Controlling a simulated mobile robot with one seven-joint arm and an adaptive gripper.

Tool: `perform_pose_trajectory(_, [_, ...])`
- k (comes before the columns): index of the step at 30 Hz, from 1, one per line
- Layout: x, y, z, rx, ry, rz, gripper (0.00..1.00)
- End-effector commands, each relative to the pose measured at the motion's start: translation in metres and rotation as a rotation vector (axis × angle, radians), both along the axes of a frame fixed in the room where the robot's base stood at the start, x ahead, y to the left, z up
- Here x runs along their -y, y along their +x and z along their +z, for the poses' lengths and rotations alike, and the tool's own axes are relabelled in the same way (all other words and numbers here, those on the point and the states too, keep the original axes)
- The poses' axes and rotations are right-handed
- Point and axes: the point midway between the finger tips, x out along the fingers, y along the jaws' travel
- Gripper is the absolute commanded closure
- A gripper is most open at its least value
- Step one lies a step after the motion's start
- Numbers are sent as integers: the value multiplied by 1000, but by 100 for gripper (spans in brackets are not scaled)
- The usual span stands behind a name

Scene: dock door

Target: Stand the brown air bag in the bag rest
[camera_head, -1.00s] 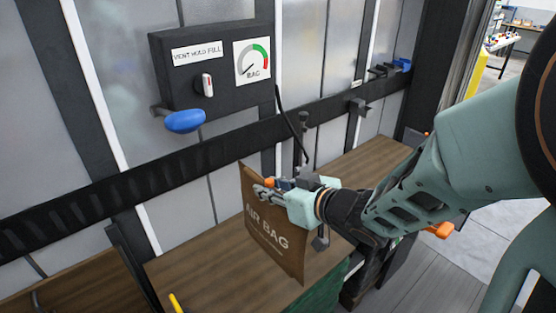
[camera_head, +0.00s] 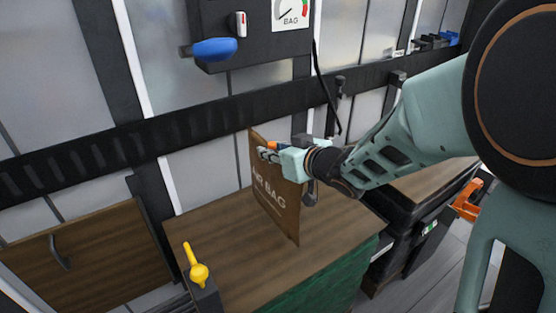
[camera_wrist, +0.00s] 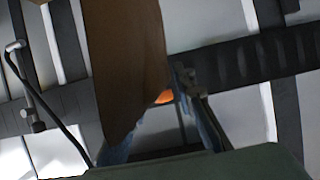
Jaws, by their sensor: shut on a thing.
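The brown air bag (camera_head: 272,202) is a flat sheet with white "AIR BAG" lettering, hanging roughly upright with a tilt. My gripper (camera_head: 272,154) is shut on its upper part, near the top edge. In the head view the bag overlaps the wooden top of a crate (camera_head: 225,225); whether its lower edge touches the wood I cannot tell. In the wrist view the bag (camera_wrist: 125,65) fills the upper left and hides part of the fingers (camera_wrist: 165,105). I cannot identify the bag rest with certainty.
A dark rail (camera_head: 130,145) runs along the wall. Above it hangs a gauge box (camera_head: 255,40) with a blue handle (camera_head: 214,48). A black hose (camera_head: 325,90) hangs behind my gripper. A yellow handle (camera_head: 198,270) stands at the crate's front left. A wooden panel (camera_head: 90,255) lies left.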

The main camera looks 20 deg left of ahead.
Motion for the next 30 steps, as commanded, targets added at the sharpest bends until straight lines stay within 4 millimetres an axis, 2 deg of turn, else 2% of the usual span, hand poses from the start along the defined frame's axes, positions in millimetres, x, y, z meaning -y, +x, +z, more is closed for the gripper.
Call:
perform_pose_trajectory(1, [0, 0, -13, 0, 0, 0, 100])
perform_pose_trajectory(6, [0, -1, -29, 0, 0, 1, 100])
perform_pose_trajectory(19, [1, -1, -32, 0, 0, 0, 100])
perform_pose_trajectory(20, [1, -1, -33, -1, -2, 0, 75])
perform_pose_trajectory(21, [1, -1, -32, -1, -2, 0, 71])
perform_pose_trajectory(24, [1, -1, -32, -1, -2, 0, 60])
perform_pose_trajectory(30, [1, -1, -32, -1, -2, 0, 59])
